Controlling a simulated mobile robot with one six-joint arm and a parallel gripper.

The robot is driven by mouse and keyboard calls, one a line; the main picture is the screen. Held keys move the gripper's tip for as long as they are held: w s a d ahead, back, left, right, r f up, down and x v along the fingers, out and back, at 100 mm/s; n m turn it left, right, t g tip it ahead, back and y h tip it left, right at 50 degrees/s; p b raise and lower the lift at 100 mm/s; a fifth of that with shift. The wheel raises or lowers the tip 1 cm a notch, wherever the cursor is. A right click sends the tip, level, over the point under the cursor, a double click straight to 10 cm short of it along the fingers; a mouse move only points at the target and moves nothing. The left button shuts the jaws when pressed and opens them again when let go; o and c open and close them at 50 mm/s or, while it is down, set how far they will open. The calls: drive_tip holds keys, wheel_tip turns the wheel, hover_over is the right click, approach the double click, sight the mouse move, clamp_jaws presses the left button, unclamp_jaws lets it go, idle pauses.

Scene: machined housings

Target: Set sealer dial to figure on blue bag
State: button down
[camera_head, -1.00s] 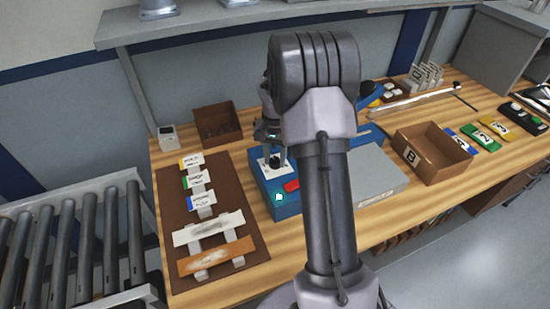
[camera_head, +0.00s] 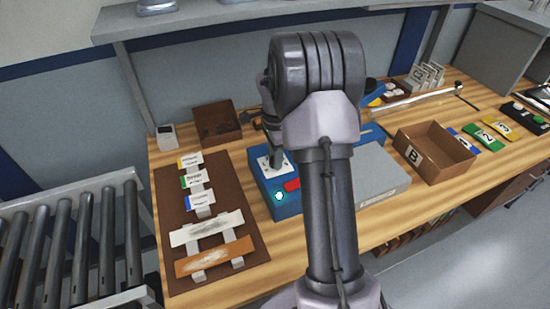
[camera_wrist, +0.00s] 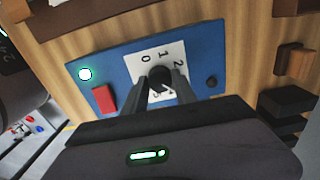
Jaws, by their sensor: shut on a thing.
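The blue sealer unit (camera_head: 288,206) stands on the bench with a red switch (camera_head: 292,185) and a lit green-white lamp (camera_head: 279,196). Its white dial plate (camera_wrist: 142,60) carries printed figures; 0, 1 and 2 show in the wrist view. The black dial (camera_wrist: 160,77) sits on the plate. My gripper (camera_wrist: 159,86) has its fingers on both sides of the dial and is shut on it; the fingers hide part of the plate. A blue flat piece (camera_head: 464,142), possibly the blue bag, lies behind the box; I cannot read its figure.
A green piece marked 2 (camera_head: 488,136) and a yellow one marked 3 (camera_head: 506,127) lie at the right. An open cardboard box (camera_head: 440,157) marked B stands nearby. A brown board (camera_head: 230,262) with colour-edged cards is left of the sealer.

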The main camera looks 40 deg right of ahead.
drive_tip(key=shift+m+b, duration=0.45)
drive_tip(key=shift+m, duration=1.45)
drive_tip(key=c, duration=1)
unclamp_jaws()
wheel_tip(320, 180, up, 18)
drive_tip(key=p, duration=0.6)
drive_tip(key=shift+f, duration=0.25)
